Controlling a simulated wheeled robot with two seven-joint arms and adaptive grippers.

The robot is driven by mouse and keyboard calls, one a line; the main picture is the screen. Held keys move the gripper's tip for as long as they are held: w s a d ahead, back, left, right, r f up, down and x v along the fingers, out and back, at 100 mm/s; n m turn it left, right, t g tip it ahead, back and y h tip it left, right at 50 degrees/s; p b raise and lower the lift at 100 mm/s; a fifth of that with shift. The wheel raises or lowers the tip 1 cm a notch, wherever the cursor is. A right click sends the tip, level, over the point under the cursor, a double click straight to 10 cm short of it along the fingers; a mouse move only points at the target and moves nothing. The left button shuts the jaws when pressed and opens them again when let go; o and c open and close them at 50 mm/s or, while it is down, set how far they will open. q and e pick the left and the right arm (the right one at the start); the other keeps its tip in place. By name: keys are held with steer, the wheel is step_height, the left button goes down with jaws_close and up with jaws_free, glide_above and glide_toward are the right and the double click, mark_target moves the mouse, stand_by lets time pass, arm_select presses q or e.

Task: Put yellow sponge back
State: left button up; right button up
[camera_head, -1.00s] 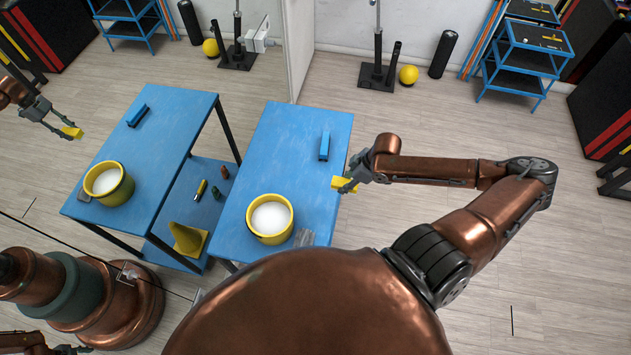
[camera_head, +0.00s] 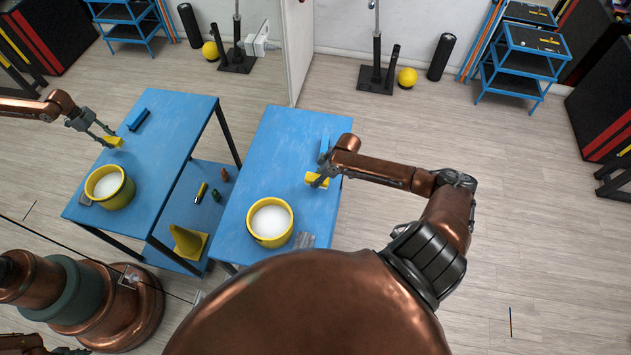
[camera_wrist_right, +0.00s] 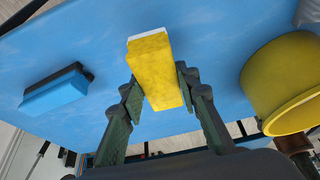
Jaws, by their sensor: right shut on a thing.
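The yellow sponge (camera_head: 313,179) is held in my right gripper (camera_head: 321,181), over the right part of the blue table (camera_head: 262,160). In the right wrist view the sponge (camera_wrist_right: 154,70), with a white end, sits between the two fingers of the gripper (camera_wrist_right: 158,95), which is shut on it. The blue table top shows behind it; I cannot tell the exact gap. My left gripper does not show directly.
A yellow bucket (camera_head: 269,241) with white contents stands near the table's front. A blue block with a dark side (camera_wrist_right: 55,92) lies on the table, partly behind my arm in the head view. A mirror (camera_head: 180,110) at left repeats the table and my arm.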

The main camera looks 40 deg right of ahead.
steer(key=x, duration=0.3)
steer(key=shift+d+f+p, duration=0.1)
steer(key=shift+d+p, duration=0.05)
steer(key=shift+p, duration=0.25)
steer(key=shift+w+f, duration=0.1)
steer(key=shift+f, duration=0.35)
steer(key=shift+f, duration=0.25)
steer(key=o, duration=1.1)
steer(key=shift+o, duration=0.2)
steer(key=shift+d, duration=0.1)
